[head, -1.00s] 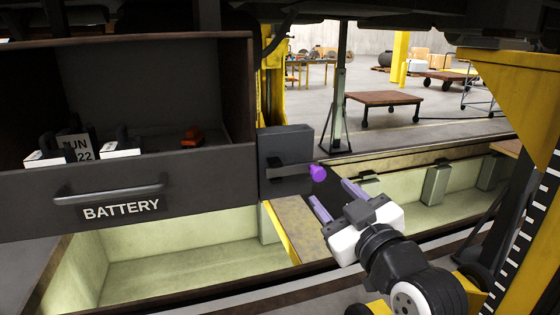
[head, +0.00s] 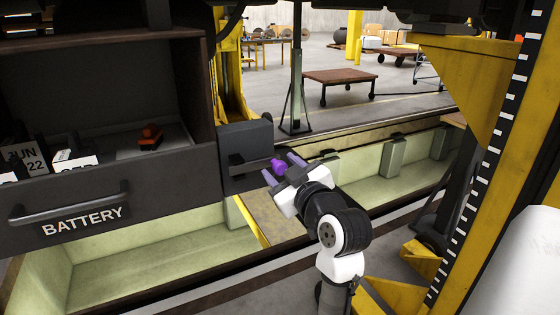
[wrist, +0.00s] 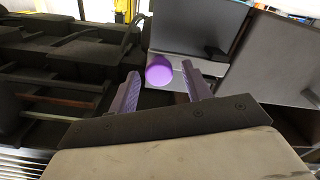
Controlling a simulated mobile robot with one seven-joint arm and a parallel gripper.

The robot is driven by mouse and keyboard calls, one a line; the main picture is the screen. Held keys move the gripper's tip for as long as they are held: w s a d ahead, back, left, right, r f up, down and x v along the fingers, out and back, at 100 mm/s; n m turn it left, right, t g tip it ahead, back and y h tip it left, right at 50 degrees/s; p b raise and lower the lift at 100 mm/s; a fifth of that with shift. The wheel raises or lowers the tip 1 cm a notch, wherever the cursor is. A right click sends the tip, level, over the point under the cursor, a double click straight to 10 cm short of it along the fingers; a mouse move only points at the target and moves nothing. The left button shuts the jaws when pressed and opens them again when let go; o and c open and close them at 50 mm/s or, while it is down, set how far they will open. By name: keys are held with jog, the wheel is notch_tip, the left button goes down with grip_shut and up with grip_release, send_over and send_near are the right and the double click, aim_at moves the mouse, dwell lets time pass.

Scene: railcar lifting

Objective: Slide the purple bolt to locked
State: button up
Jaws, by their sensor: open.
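The purple bolt knob (head: 278,165) sticks out from the dark latch box (head: 246,142) at the right end of the battery drawer. My gripper (head: 281,170) is right at the knob, its two lilac fingers open on either side of it in the head view. The bolt's shaft is mostly hidden by the knob and the latch bracket.
The battery drawer (head: 40,212) stands left, with a bar handle (head: 70,202), calendar blocks and an orange item (head: 151,136) inside. A yellow jack column (head: 470,150) rises at right. A lit pit lies below, and open floor with a cart (head: 340,78) is behind.

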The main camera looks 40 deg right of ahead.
jog(key=shift+w+d, duration=0.15)
jog(key=shift+w, duration=0.5)
grip_shut()
